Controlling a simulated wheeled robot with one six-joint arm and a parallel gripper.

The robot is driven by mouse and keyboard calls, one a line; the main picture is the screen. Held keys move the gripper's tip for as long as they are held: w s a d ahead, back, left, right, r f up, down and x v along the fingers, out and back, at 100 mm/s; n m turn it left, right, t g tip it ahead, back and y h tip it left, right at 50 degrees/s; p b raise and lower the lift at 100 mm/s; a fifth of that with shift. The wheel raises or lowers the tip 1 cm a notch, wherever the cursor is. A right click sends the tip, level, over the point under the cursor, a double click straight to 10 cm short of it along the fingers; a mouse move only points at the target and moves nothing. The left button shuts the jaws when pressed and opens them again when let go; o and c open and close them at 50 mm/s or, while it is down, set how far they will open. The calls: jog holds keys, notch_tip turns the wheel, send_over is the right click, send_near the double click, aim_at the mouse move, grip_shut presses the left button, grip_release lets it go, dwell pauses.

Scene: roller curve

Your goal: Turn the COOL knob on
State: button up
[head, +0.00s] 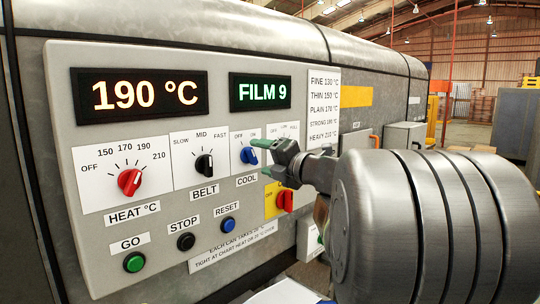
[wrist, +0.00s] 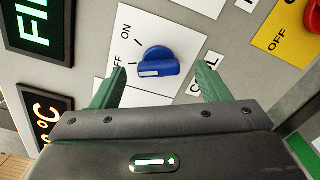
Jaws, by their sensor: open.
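The COOL knob (head: 249,155) is blue and sits on a small white plate with OFF and ON printed above it. In the wrist view the blue knob (wrist: 160,62) lies between my two green fingers, with a visible gap on each side. Its white mark is at the left end and points toward the OFF side. My gripper (head: 264,157) is open, with its fingers just in front of the panel at the knob. It also shows in the wrist view (wrist: 161,68), empty. I cannot tell how far the fingertips are from the panel.
The red HEAT knob (head: 130,181) and black BELT knob (head: 204,165) are to the left. A red knob on a yellow plate (head: 285,200) sits close below right of my gripper. GO (head: 134,261), STOP (head: 186,241) and RESET (head: 228,224) buttons are lower. Displays read 190 °C and FILM 9.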

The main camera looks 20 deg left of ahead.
aim_at(251, 156)
jog(key=shift+x, duration=1.3)
jog(key=shift+s, duration=0.15)
jog(key=c, duration=1)
jog(key=shift+r+m+p, duration=0.1)
jog(key=shift+m+p, duration=0.2)
jog(key=shift+p, duration=0.2)
jog(key=m+p, duration=0.2)
jog(key=m, duration=0.1)
jog(key=m+p, duration=0.2)
jog(key=m, duration=0.1)
jog(key=m+p, duration=0.3)
jog(key=shift+f, duration=0.25)
jog(key=shift+o, duration=0.2)
jog(key=shift+m, duration=0.3)
